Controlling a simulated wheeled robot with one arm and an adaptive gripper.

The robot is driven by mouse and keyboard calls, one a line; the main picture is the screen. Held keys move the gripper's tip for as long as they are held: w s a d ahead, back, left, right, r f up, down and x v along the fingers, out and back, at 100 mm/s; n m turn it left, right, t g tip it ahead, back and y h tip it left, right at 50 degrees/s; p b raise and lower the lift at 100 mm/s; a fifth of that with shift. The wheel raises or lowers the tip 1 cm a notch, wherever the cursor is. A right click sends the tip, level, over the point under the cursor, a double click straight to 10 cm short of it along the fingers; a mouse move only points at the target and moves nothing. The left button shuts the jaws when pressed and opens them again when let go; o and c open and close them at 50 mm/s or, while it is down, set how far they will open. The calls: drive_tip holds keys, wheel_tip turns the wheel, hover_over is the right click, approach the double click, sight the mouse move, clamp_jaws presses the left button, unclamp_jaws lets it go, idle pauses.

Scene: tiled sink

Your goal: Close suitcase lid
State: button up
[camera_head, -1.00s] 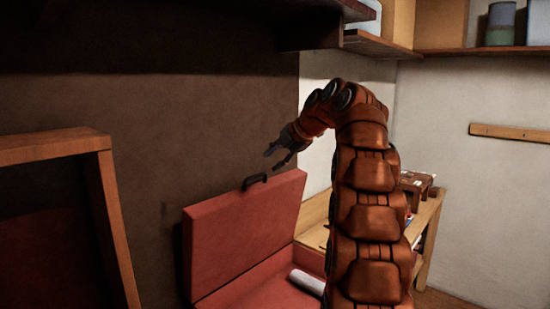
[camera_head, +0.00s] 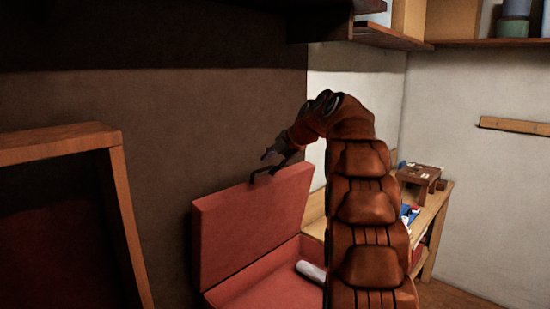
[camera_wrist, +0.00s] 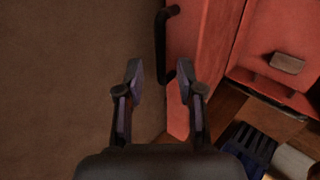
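The red suitcase stands open, its lid (camera_head: 250,230) raised nearly upright against the dark wall and its base (camera_head: 265,280) below. My gripper (camera_head: 275,158) is at the lid's top edge, close to the handle. In the wrist view my gripper (camera_wrist: 160,78) is open with nothing between its fingers. The right finger overlaps the lid's edge (camera_wrist: 195,55) in that view; I cannot tell whether it touches.
A white roll (camera_head: 312,270) lies in the suitcase base. A wooden frame (camera_head: 120,200) stands at the left. A wooden bench (camera_head: 435,215) with a small stool-like object (camera_head: 420,175) is behind my arm. Shelves (camera_head: 390,38) hang above right.

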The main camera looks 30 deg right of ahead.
sight(265, 170)
drive_tip(key=shift+b+x, duration=1.4)
drive_tip(key=shift+x, duration=1.2)
drive_tip(key=shift+f, duration=0.1)
drive_tip(key=shift+c, duration=0.2)
drive_tip(key=shift+s, duration=0.1)
clamp_jaws()
drive_tip(key=shift+d, duration=0.1)
